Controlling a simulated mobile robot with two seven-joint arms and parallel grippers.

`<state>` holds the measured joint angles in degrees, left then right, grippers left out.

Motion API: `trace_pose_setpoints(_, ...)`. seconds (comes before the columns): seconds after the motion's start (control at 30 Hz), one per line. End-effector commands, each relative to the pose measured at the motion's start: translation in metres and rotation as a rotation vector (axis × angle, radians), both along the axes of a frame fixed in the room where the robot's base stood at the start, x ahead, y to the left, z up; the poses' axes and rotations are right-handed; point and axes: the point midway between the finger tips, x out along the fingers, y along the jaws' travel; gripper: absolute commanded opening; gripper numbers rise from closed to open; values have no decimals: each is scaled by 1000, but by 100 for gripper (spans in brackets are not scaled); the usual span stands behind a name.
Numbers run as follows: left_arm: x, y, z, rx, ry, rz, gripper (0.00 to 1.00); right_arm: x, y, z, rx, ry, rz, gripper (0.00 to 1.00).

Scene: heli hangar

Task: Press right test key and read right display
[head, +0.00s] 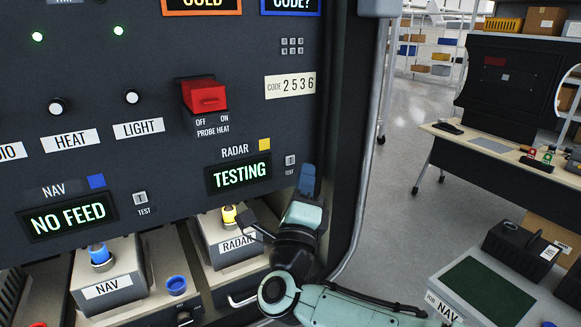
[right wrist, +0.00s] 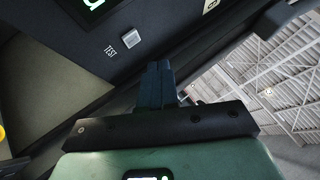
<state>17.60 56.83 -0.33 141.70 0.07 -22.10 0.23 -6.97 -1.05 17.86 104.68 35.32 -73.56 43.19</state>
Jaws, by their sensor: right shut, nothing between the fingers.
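The right test key (head: 290,160) is a small light square button labelled TEST, right of the RADAR display. It also shows in the right wrist view (right wrist: 131,38), clear of the fingers. The right display (head: 239,173), under RADAR and a yellow square, reads TESTING in green. My right gripper (head: 307,178) is shut and empty, just below and right of the key, with a visible gap between them. Its fingers also show in the right wrist view (right wrist: 158,82). My left gripper is not in view.
The left NAV display (head: 68,218) reads NO FEED, with its own test key (head: 140,198). Below stand a NAV box (head: 108,288) and a RADAR box (head: 225,238). A red probe heat switch (head: 205,96) juts out above. The panel's right frame edge (head: 345,150) is close to my right gripper.

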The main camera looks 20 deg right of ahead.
Motion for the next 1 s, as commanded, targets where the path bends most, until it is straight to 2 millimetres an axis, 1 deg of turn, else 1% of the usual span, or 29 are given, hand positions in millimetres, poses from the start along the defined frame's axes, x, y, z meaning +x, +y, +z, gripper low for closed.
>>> trace_pose_setpoints(0.03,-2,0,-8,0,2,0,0,-6,0,-3,-1,-1,1,0)
trace_pose_setpoints(0.1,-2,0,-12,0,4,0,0,-13,-1,-2,-1,-1,1,0)
trace_pose_setpoints(0.3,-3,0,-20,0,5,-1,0,-26,-2,-1,-1,-1,1,0)
trace_pose_setpoints(0.77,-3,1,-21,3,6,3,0,-27,-2,-1,-1,0,1,0)
trace_pose_setpoints(0.87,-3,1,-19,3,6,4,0,-27,-2,2,-1,-1,1,0)
trace_pose_setpoints(0.97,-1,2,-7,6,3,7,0,-28,-2,17,-1,-4,1,0)
trace_pose_setpoints(1.0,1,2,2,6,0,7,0,-29,-2,27,-1,-8,1,0)
